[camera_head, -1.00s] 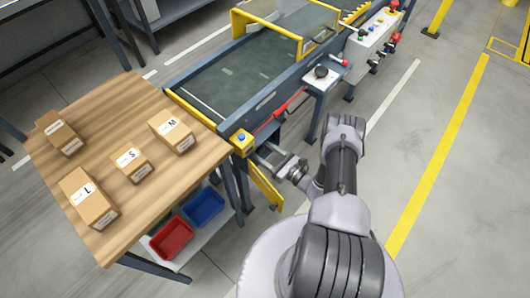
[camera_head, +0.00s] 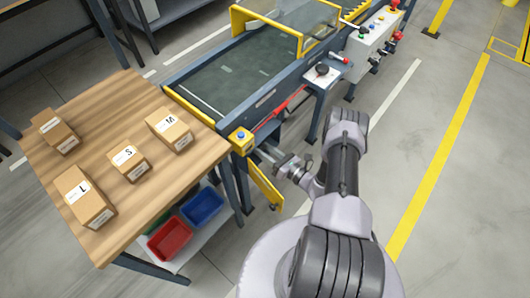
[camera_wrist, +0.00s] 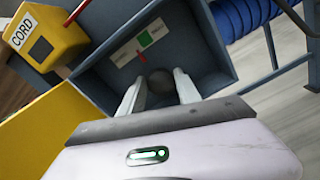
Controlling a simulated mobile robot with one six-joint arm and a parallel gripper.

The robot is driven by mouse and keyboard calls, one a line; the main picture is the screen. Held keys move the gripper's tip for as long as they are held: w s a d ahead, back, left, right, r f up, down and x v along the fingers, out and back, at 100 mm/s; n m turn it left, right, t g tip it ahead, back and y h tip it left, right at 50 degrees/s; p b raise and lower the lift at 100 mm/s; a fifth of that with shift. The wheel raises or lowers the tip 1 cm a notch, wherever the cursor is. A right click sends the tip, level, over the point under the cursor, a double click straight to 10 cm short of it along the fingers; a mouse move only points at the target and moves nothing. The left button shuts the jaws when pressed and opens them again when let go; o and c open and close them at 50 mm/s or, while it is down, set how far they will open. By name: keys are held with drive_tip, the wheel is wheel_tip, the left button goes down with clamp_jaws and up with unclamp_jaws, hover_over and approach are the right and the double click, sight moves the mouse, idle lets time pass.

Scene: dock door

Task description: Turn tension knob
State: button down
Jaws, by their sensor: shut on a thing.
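A dark round knob (camera_wrist: 160,82) sits inside an open blue-grey box (camera_wrist: 215,75) in the wrist view. My gripper (camera_wrist: 160,90) has its two pale fingers on either side of the knob, shut on it. Behind the knob is a white label (camera_wrist: 140,43) with a green square (camera_wrist: 145,39) and a red mark. A red pointer (camera_wrist: 141,57) shows just above the knob. In the head view my gripper (camera_head: 270,155) reaches under the near end of the conveyor; the knob is hidden there.
A yellow box marked CORD (camera_wrist: 50,42) and a yellow panel (camera_wrist: 45,130) are close on the left. A blue coil (camera_wrist: 243,18) hangs at the right. A wooden table (camera_head: 150,205) with several cartons stands left of the conveyor (camera_head: 235,85). Floor to the right is clear.

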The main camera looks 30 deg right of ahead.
drive_tip(key=m, duration=0.4)
drive_tip(key=shift+f, duration=0.1)
drive_tip(key=m, duration=0.4)
drive_tip(key=shift+m, duration=0.6)
drive_tip(key=c, duration=0.9)
unclamp_jaws()
drive_tip(key=shift+d, duration=0.1)
drive_tip(key=p+v, duration=0.3)
drive_tip(key=v, duration=1.4)
drive_tip(key=shift+s+p, duration=0.15)
drive_tip(key=shift+p, duration=0.25)
